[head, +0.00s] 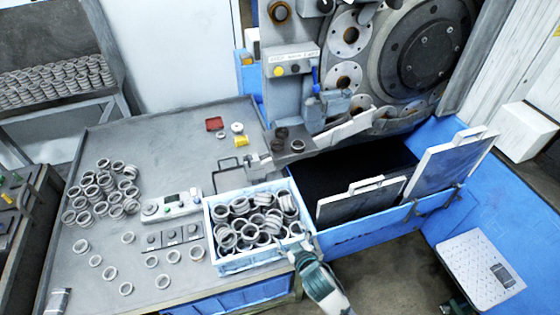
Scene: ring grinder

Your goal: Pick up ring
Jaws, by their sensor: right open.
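Many grey metal rings (258,222) lie heaped in a light blue crate (250,261) on the grey table. Another pile of rings (104,190) sits on the left side of the table, and several single rings (162,281) lie loose at its front. My right gripper (298,240) reaches in from the bottom and is at the crate's right front corner, close to the nearest rings. It is open, and I see no ring held in it. Its fingers are small and hard to make out. My left gripper is out of view.
The ring grinder (405,50) stands behind, with a blue trough (350,232) and upright grey panels right of the crate. A control box (171,206) sits left of the crate. A rack of rings (55,85) stands at the back left. The table's back left is clear.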

